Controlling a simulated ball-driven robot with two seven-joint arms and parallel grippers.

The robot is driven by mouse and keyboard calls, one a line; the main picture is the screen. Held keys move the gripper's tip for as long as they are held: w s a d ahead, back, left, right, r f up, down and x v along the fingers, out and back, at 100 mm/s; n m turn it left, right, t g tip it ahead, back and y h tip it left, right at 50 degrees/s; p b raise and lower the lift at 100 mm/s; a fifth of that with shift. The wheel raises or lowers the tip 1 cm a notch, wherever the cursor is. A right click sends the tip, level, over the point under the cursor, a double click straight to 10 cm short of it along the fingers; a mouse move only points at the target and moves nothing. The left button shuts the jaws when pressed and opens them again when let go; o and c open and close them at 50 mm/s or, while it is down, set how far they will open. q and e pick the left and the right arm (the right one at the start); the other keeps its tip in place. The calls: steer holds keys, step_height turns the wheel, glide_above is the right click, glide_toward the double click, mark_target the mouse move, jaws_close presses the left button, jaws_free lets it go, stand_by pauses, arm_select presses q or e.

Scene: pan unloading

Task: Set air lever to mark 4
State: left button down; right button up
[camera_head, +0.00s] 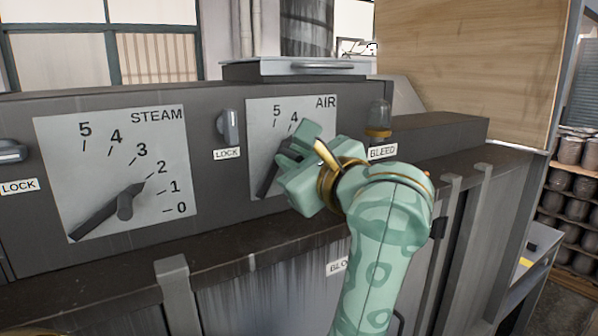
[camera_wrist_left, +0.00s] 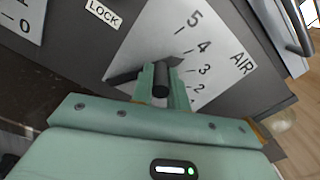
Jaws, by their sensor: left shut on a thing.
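The AIR dial is a pale plate (camera_head: 262,120) with numbered marks, on the dark panel at the middle; it also shows in the left wrist view (camera_wrist_left: 150,35). Its dark air lever (camera_wrist_left: 128,76) has a round knob (camera_wrist_left: 160,80). The lever's tip points near the tick of mark 4 (camera_wrist_left: 204,47), seen at a slant. My left gripper (camera_head: 299,150) is in front of this dial and hides marks below 4 in the head view. In the left wrist view its fingers (camera_wrist_left: 160,88) are shut on the knob, one on each side.
The STEAM dial (camera_head: 60,150) with its own lever (camera_head: 95,217) is at the left. A lock knob (camera_head: 229,127) stands left of the AIR dial. A bleed fitting (camera_head: 379,118) is close to my left wrist at the right. A ledge (camera_head: 110,262) runs below.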

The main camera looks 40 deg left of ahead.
steer(key=shift+f, duration=0.1)
stand_by(0.3)
arm_select(q)
steer(key=c, duration=1.4)
jaws_free()
steer(key=shift+a, duration=0.1)
steer(key=shift+o, duration=0.2)
arm_select(e)
steer(key=shift+d, duration=0.1)
